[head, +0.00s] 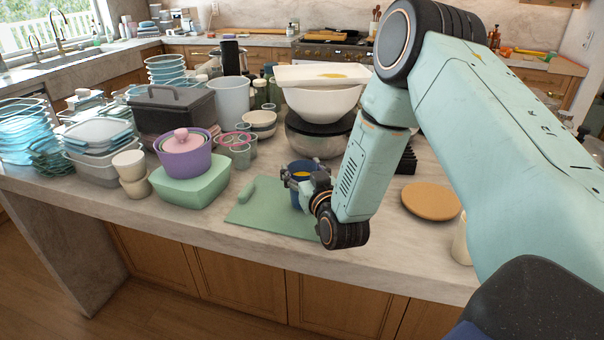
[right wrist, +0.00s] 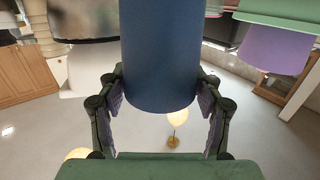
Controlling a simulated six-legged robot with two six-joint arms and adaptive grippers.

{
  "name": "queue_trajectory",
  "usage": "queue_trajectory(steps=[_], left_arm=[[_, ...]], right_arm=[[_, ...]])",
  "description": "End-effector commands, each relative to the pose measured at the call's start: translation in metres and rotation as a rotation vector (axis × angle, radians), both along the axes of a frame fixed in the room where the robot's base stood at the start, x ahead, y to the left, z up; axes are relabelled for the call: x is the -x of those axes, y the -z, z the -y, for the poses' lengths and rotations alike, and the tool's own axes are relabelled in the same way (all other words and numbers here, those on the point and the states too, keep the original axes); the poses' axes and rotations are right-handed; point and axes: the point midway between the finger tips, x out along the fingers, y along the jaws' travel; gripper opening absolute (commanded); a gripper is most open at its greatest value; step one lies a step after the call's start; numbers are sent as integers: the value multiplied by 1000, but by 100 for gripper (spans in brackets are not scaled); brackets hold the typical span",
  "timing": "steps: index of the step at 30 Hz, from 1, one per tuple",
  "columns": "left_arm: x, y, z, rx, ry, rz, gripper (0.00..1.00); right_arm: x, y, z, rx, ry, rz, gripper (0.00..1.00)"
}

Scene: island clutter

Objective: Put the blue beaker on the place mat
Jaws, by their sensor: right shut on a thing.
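The blue beaker (head: 296,196) is upright over the green place mat (head: 262,217), near the front of the island. My right gripper (head: 300,178) is shut on the beaker, with its fingers on either side of it. I cannot tell whether the beaker's base touches the mat. In the right wrist view the beaker (right wrist: 160,55) fills the upper middle between the fingers. My right forearm hides part of the area to the right. My left gripper is not in view.
A light green box (head: 195,187) with a purple pot (head: 184,160) stands left of the mat. White bowls (head: 322,103) and a dark-rimmed metal bowl (head: 318,145) stand behind. A round wooden board (head: 431,201) lies to the right. Counter in front of the mat is clear.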

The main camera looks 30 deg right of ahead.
Motion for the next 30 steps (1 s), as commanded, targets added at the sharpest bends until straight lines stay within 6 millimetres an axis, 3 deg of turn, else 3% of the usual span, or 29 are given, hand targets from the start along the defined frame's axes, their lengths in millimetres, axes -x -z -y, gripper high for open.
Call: queue_trajectory(steps=[16, 17, 24, 30], left_arm=[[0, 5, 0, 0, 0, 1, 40], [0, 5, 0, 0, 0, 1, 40], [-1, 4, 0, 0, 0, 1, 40], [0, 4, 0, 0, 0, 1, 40]], right_arm=[[-3, 12, 0, 1, -1, 3, 4], [-3, 12, 0, 0, -1, 1, 67], [-3, 11, 0, 0, -1, 1, 87], [-3, 11, 0, 0, -1, 1, 88]])
